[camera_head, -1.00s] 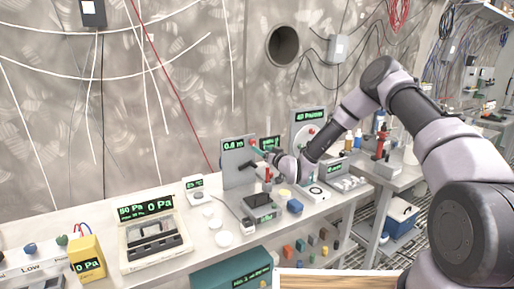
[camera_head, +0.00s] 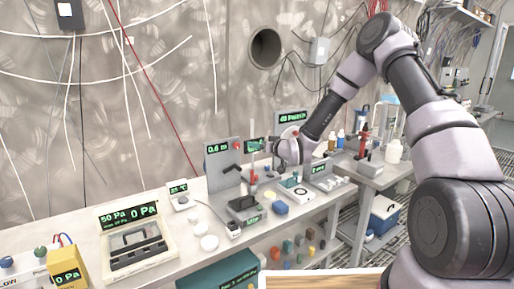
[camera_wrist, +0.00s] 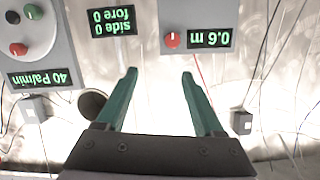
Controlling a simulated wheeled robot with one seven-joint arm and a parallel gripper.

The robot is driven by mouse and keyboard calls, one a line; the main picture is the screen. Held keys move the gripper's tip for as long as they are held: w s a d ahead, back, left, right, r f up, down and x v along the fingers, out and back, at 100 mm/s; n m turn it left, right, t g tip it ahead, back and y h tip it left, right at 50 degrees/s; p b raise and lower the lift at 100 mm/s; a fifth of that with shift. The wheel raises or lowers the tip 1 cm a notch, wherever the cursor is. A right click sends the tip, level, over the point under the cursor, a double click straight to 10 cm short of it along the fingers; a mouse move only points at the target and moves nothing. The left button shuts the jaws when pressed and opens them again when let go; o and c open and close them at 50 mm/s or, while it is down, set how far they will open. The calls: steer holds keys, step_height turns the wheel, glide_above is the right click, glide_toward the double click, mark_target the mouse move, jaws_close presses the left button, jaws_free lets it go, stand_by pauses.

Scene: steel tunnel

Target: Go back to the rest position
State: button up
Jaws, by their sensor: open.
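My gripper (camera_wrist: 159,72) shows in the wrist view with its two green fingers apart and nothing between them. A pale wall lies behind the gap. In the head view my arm reaches from the right over the bench, and its wrist (camera_head: 293,150) is above the instruments at the bench's right part. The fingers are too small there to make out clearly. The grey panel reading 0.6 m (camera_head: 222,160) stands just left of the wrist; it also shows in the wrist view (camera_wrist: 196,26), upside down.
A dial panel (camera_wrist: 35,40) is close by in the wrist view. A second table (camera_head: 375,178) stands right. Cables hang on the wall.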

steer(key=s+d+r+m+g+h, duration=0.2)
steer(key=s+d+r+h, duration=0.1)
steer(key=s+d+r, duration=0.55)
steer(key=s+d+r+m+g+h, duration=0.15)
steer(key=s+d+r+h, duration=0.3)
steer(key=d+r, duration=0.55)
steer(key=s+d+r+m, duration=0.2)
steer(key=s, duration=0.7)
steer(key=s+d+r+m+g, duration=0.1)
steer(key=s+d+r+m, duration=0.1)
steer(key=s, duration=0.7)
steer(key=s+d+r+m+g, duration=0.1)
steer(key=s+r, duration=0.3)
steer(key=s, duration=0.5)
steer(key=shift+s+d+m+y, duration=0.25)
steer(key=shift+d+m+y, duration=0.1)
steer(key=shift+d+m, duration=0.1)
